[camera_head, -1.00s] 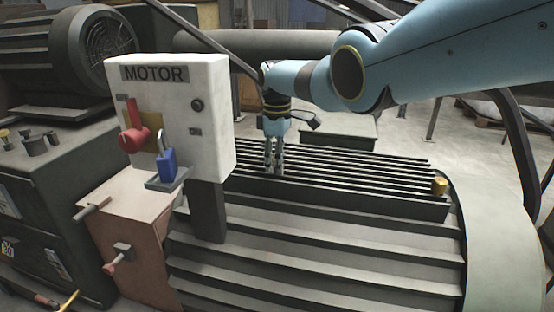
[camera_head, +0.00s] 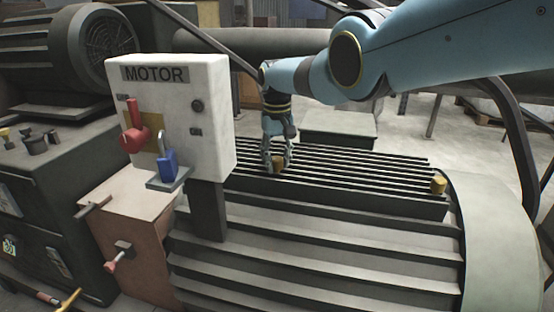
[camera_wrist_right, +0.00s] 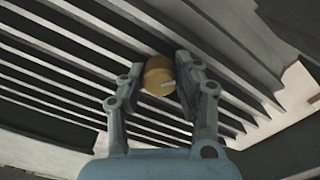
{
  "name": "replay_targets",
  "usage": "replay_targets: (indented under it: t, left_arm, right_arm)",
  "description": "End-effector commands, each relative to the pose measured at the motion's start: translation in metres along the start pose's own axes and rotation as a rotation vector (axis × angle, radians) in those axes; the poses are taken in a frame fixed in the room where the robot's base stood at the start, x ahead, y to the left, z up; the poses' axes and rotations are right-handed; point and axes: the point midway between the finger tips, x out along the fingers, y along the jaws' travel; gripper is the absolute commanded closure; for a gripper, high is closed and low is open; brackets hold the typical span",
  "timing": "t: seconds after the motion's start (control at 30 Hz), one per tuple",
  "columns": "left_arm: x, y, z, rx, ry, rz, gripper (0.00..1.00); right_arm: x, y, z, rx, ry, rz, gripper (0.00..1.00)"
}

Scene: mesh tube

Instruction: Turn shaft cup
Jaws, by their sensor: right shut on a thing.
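A yellow shaft cup (camera_head: 278,163) stands at the far, left part of the dark slatted grille, behind the motor box. My right gripper (camera_head: 277,168) reaches down to it from above and is shut on it, one finger on each side. In the right wrist view the cup (camera_wrist_right: 159,76) shows between the two fingertips, with a small pale mark on its face. The fingers hide part of its sides. A second yellow cup (camera_head: 439,186) stands apart at the grille's right end. My left gripper is not in view.
A white box marked MOTOR (camera_head: 170,110), with a red lever (camera_head: 133,138) and a blue padlock (camera_head: 168,165), stands on a dark post left of my right gripper. A large motor (camera_head: 70,58) is at the back left. Slats surround the held cup.

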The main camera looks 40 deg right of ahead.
Motion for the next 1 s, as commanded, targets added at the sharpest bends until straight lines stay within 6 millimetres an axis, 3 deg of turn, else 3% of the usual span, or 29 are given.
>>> replay_targets:
  t: [0.6, 1.0]
  left_arm:
    - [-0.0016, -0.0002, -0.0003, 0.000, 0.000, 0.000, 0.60]
    - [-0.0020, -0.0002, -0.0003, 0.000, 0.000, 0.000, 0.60]
  right_arm:
    - [-0.0016, 0.0001, -0.0012, 0.576, 0.004, -0.001, 1.00]
    - [-0.0015, 0.0002, -0.0014, 0.842, 0.004, -0.002, 1.00]
